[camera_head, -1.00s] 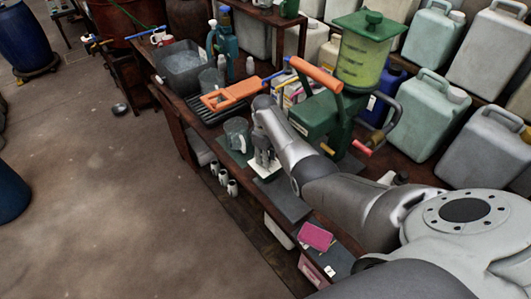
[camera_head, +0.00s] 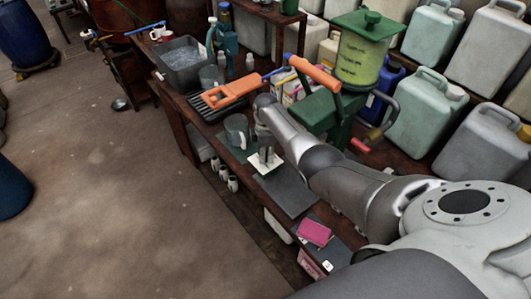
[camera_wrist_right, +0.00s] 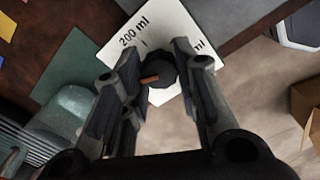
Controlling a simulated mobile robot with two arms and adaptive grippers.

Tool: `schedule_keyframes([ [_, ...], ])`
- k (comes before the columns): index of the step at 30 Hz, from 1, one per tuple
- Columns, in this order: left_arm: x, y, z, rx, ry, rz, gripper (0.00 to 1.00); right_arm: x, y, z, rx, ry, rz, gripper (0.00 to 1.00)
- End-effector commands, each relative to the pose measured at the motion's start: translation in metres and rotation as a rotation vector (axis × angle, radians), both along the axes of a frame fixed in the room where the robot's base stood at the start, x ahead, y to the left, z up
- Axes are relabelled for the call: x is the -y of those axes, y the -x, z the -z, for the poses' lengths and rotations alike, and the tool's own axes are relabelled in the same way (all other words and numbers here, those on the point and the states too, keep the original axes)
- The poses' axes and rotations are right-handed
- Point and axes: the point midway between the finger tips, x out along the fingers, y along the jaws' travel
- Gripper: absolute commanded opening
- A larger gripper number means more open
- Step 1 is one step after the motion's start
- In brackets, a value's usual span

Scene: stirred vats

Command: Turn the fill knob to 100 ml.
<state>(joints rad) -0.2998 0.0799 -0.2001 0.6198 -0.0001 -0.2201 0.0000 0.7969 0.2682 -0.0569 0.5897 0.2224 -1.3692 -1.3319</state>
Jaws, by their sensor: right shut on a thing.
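The fill knob (camera_wrist_right: 160,76) is dark and round, with an orange pointer (camera_wrist_right: 150,79) toward the left in the right wrist view. It sits on a white dial plate (camera_wrist_right: 176,22). The plate reads "200 ml" at upper left; another label ending in "ml" is partly hidden by a finger. My right gripper (camera_wrist_right: 165,80) has its fingers on both sides of the knob and is shut on it. In the head view the right gripper (camera_head: 266,156) is over the white plate (camera_head: 257,167) at the bench's front. My left gripper is not in view.
A clear jug (camera_head: 238,131) stands just left of the plate; it also shows in the wrist view (camera_wrist_right: 70,118). A green press (camera_head: 322,112) with an orange-handled lever stands behind my arm. A pink notebook (camera_head: 314,232) lies at the front right.

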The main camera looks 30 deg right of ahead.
Motion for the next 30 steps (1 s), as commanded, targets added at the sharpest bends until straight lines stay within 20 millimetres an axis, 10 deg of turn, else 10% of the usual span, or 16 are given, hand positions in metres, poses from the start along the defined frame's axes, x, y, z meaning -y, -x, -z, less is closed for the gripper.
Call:
schedule_keyframes([
  [15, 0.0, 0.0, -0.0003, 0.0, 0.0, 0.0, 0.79, -0.0004, -0.0018, -0.0015, 0.005, -0.001, -0.021, 0.04],
  [16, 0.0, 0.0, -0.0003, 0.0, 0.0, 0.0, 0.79, -0.0005, -0.0018, -0.0015, 0.005, -0.001, -0.021, 0.29],
  [21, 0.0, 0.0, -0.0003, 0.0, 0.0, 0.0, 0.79, -0.0005, -0.0012, -0.001, 0.004, -0.001, -0.02, 0.51],
  [30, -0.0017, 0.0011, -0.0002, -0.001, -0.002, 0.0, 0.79, -0.0002, -0.0004, -0.0003, 0.001, -0.001, -0.019, 0.51],
])
